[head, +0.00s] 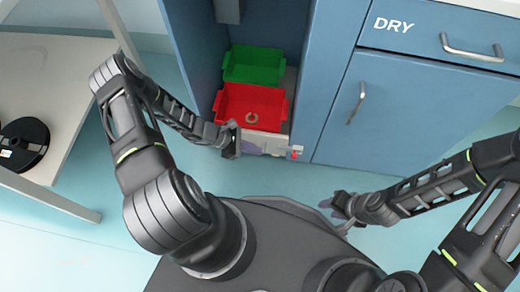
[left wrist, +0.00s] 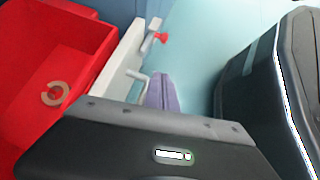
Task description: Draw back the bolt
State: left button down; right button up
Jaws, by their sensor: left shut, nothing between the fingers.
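The bolt shows as a small red knob (head: 295,154) on a pale mount at the right end of the white front panel (head: 272,142) below the red bin. In the left wrist view the red knob (left wrist: 162,38) sits at the panel's far end, with a white bar handle (left wrist: 137,75) nearer. My left gripper (head: 247,147) is shut and empty, in front of the panel's left part, left of the knob and apart from it. Its purple fingers (left wrist: 163,92) look close to the handle; contact is unclear. My right gripper (head: 330,204) hangs near my base; its finger gap is unclear.
The red bin (head: 221,103) holds a tan ring (head: 251,118); a green bin (head: 253,65) stands behind it, between blue cabinet walls. A closed blue door (head: 374,125) and the DRY drawer (head: 430,33) are at right. A table (head: 55,75) with a black reel (head: 24,142) stands left.

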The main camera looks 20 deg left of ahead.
pick_arm(q)
jog(key=w+d+f+b, duration=0.3)
jog(key=w+d+f, duration=0.1)
jog(key=d, duration=0.5)
jog(key=shift+d+f, duration=0.2)
jog(key=shift+f, duration=0.2)
jog(key=shift+w+d, duration=0.1)
jog(key=shift+w, duration=0.05)
jog(key=d, duration=0.2)
jog(key=w+d, duration=0.1)
jog(key=d, duration=0.1)
jog(key=shift+w+d, duration=0.1)
jog(key=shift+d, duration=0.3)
jog(key=shift+r, duration=0.1)
